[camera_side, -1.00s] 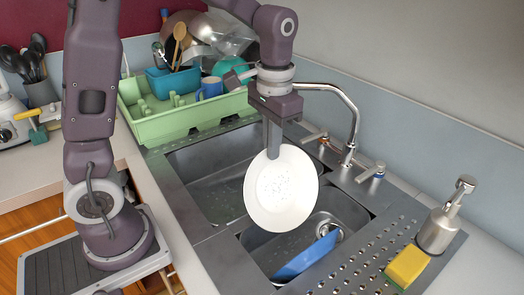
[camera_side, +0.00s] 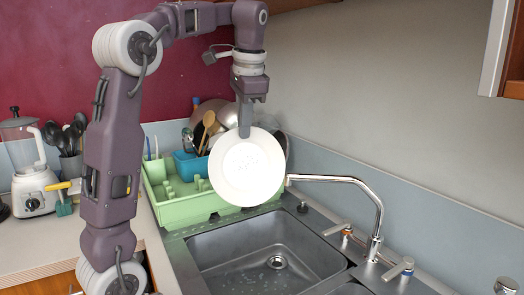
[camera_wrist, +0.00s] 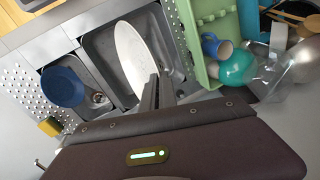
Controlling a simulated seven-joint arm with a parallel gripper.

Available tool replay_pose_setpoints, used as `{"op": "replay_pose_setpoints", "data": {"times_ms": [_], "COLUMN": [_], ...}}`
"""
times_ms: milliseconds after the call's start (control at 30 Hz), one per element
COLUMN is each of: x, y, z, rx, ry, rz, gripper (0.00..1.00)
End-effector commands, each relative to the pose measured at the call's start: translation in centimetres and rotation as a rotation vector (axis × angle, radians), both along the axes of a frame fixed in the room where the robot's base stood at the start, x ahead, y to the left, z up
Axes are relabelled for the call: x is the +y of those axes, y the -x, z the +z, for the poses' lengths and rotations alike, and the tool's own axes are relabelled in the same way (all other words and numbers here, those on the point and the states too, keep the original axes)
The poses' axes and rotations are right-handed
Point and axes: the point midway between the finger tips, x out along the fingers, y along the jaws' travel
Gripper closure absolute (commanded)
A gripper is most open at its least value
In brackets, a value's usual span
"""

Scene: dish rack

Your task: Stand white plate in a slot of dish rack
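The white plate (camera_side: 247,170) hangs upright from my gripper (camera_side: 244,128), its broad face toward the side camera. My gripper is shut on the plate's upper rim. The plate is in the air in front of the right part of the green dish rack (camera_side: 185,211) and hides some of it. In the wrist view the plate (camera_wrist: 138,58) shows nearly edge-on, held by the fingers (camera_wrist: 153,92), with the rack (camera_wrist: 210,35) to its right. Several low pegs stand in the rack's visible left part.
A teal bin (camera_side: 188,166) with utensils stands at the rack. In the wrist view a blue mug (camera_wrist: 212,46), a teal bowl (camera_wrist: 237,67) and a clear bottle (camera_wrist: 268,75) are at the rack. The sink (camera_side: 262,250) is in front; its faucet (camera_side: 335,180) stands to the right.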

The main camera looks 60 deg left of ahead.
Motion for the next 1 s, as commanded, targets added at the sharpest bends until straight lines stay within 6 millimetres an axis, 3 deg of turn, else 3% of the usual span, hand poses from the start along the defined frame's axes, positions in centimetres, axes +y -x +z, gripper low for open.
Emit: {"op": "replay_pose_setpoints", "data": {"times_ms": [200, 467, 767, 1000], "x": [3.3, 8.7, 17.8, 25.0], "y": [0.8, 0.8, 1.9, 4.2], "z": [1.5, 1.2, -0.2, -1.6], "rx": [-0.008, -0.013, -0.021, -0.024], "ry": [-0.039, -0.096, -0.187, -0.262], "rz": [0.004, 0.035, 0.091, 0.133], "gripper": [1.00, 1.00, 1.00, 1.00]}}
